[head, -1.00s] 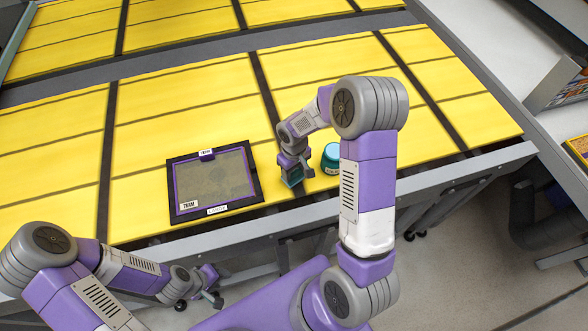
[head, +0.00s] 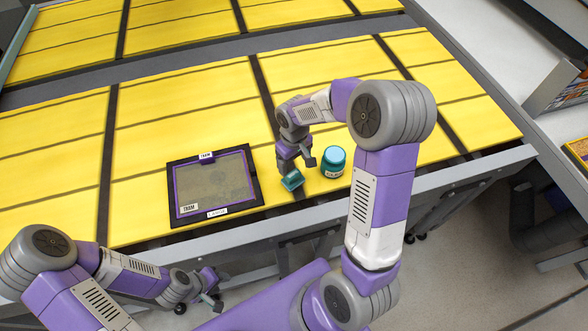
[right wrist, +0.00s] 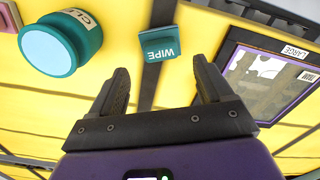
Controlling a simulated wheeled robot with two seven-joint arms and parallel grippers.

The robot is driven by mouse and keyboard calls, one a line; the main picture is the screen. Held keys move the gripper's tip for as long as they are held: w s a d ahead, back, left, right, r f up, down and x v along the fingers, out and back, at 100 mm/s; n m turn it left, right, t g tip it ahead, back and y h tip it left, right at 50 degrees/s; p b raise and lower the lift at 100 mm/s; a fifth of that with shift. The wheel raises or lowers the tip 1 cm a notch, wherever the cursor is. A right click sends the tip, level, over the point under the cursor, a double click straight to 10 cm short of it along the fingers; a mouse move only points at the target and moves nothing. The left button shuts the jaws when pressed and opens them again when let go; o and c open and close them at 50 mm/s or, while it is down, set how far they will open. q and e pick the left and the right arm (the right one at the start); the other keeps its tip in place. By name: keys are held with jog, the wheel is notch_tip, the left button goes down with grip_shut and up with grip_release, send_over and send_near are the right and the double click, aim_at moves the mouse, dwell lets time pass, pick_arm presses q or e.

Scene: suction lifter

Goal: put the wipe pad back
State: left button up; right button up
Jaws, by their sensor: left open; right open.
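The wipe pad is a small teal block labelled WIPE (right wrist: 158,45) in the right wrist view. In the head view the wipe pad (head: 292,181) rests on the yellow surface by the dark strip, between the framed panel and the jar. My right gripper (head: 298,163) is close above it, and the jaws are open with nothing between them. In the right wrist view the pad lies beyond the fingertips of the right gripper (right wrist: 163,80), apart from them. My left gripper (head: 214,286) is open and empty, low in front of the table edge.
A teal jar (head: 333,162) stands just right of the pad; its pale top shows in the right wrist view (right wrist: 62,48). A dark framed panel (head: 252,200) with labels lies to the left. The yellow surface (head: 190,110) behind them is clear.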

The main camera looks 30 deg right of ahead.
aim_at(294, 175)
notch_tip(294, 175, up, 5)
jog(key=shift+r, duration=0.1)
dwell(0.7)
